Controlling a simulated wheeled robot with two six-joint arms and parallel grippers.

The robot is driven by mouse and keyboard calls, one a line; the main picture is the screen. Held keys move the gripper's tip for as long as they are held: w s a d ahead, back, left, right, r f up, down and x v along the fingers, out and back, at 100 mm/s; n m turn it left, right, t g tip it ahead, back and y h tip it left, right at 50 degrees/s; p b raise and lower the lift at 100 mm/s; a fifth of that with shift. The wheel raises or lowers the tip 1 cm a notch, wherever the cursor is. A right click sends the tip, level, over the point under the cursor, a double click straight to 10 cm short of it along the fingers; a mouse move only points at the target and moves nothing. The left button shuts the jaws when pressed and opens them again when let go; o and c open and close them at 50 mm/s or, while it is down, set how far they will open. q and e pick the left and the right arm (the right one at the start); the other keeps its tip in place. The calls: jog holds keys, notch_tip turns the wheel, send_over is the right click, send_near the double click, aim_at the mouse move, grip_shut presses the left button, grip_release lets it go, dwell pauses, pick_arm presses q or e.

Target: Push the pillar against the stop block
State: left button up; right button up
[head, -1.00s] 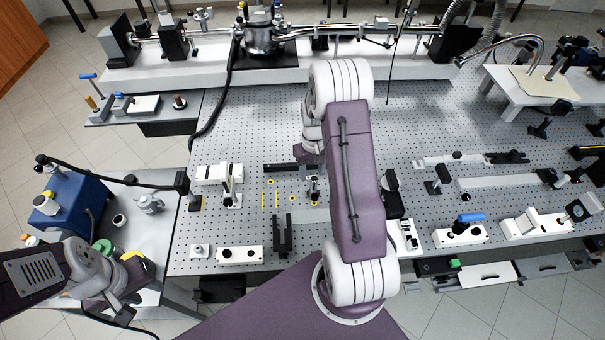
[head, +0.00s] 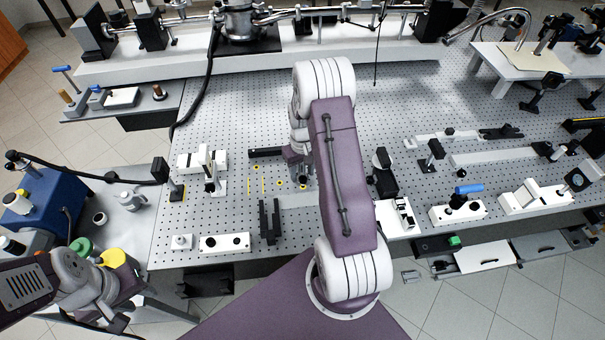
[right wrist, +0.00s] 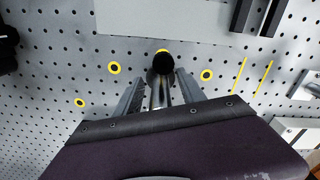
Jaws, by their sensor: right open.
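The pillar (right wrist: 163,64), a slim metal post with a black top, stands on the perforated bench (head: 340,110). In the right wrist view it appears between the two fingers of my right gripper (right wrist: 160,92), which is open. Contact between finger and post cannot be made out. In the head view my right arm partly covers this spot, and the gripper (head: 301,168) is small there. A dark bar (head: 266,152) lies left of the gripper; it may be the stop block, but I cannot be sure. My left gripper (head: 108,292) is at the lower left, away from the bench, its fingers unclear.
Yellow rings (right wrist: 206,75) and yellow lines (right wrist: 240,75) mark the bench near the post. A grey plate (right wrist: 145,15) and a black forked holder (head: 269,222) lie nearby. White mounts (head: 202,160) stand to the left, and a black mount (head: 383,175) stands right of my arm.

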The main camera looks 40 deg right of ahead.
jog(key=shift+w, duration=0.1)
jog(key=c, duration=0.4)
jog(key=shift+r, duration=0.1)
grip_shut()
jog(key=shift+w+d, duration=0.45)
jog(key=shift+w, duration=0.35)
jog(key=shift+w+d, duration=0.3)
jog(key=shift+w, duration=0.2)
jog(key=shift+w+p, duration=0.15)
jog(key=shift+p, duration=0.15)
jog(key=shift+o, duration=2)
grip_release()
